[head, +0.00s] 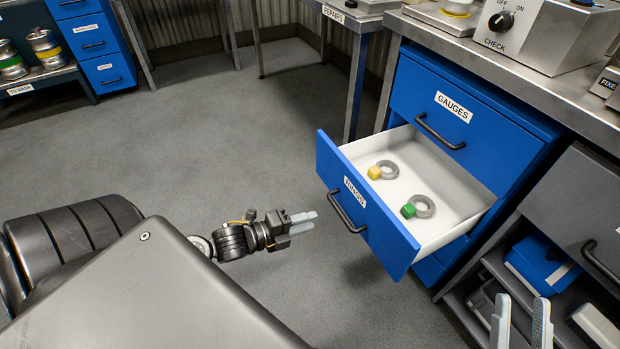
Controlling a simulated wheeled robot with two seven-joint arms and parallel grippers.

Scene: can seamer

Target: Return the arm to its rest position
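My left gripper (315,220) is in front of the open blue drawer (374,221), left of its handle and apart from it. Its two grey fingers point right, with a small gap and nothing between them. My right gripper (522,301) shows at the bottom right edge as two upright grey fingers set well apart, with nothing between them. Its wrist and arm are out of view.
The closed GAUGES drawer (470,125) is above. A steel worktop (520,75) and dark shelving with a blue bin (540,265) stand right. Open floor lies left.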

